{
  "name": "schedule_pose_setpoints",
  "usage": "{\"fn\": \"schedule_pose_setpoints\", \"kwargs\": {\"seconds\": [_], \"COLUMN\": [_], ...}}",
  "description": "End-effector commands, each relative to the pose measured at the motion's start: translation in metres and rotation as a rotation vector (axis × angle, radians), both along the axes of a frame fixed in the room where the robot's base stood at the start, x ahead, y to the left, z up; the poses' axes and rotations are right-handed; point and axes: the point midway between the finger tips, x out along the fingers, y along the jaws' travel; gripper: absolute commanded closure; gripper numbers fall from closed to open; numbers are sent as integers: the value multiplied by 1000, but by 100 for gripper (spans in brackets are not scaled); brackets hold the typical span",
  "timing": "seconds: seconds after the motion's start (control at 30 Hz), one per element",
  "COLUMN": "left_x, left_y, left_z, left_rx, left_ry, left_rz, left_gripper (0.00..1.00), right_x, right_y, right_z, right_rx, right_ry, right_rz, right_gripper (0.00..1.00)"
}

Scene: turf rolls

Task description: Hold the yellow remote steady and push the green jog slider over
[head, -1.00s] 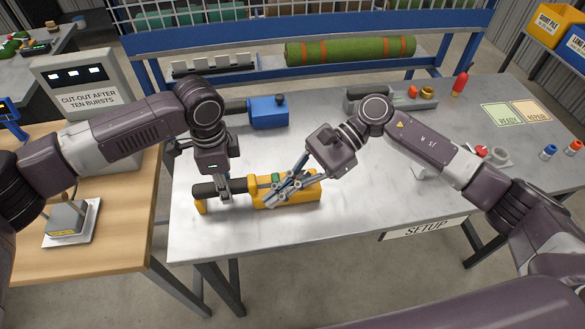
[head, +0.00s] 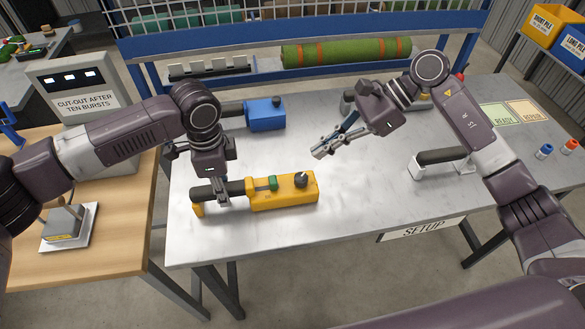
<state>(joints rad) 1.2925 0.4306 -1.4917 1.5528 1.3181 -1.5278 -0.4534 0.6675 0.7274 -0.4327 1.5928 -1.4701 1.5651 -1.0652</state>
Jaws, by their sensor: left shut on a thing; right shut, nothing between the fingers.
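The yellow remote (head: 290,199) lies on the grey table, a yellow box with a dark bar handle (head: 237,187) running out to its left. The green jog slider (head: 273,184) sits on top of the box, left of a black round knob (head: 301,181). My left gripper (head: 221,200) points down and is shut on the remote's dark handle, just left of the box; its fingers hide part of the handle. My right gripper (head: 323,152) is shut and empty, above the table behind and right of the remote, clear of it.
A blue remote (head: 265,113) lies farther back. A dark-handled grey piece (head: 440,157) stands right of the yellow remote. READY (head: 502,115) and REPAIR cards lie at right. The table's front middle is clear.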

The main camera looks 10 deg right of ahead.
Motion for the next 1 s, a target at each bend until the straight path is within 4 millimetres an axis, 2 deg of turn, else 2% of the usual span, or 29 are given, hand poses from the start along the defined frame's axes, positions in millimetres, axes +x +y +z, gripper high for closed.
{"fn": "schedule_pose_setpoints", "kwargs": {"seconds": [0.03,0.17,0.6,1.0], "left_x": [-3,-3,-3,-3], "left_y": [0,0,0,0], "left_z": [-5,-5,-5,-5], "left_rx": [3,3,3,3], "left_ry": [9,9,9,9], "left_rz": [-2,-2,-2,-2], "left_gripper": [100,100,100,100], "right_x": [0,-1,-1,0], "right_y": [2,13,67,75], "right_z": [-2,-12,-60,-68], "right_rx": [1,3,2,1], "right_ry": [1,3,3,0], "right_rz": [1,4,3,1], "right_gripper": [100,100,100,100]}}
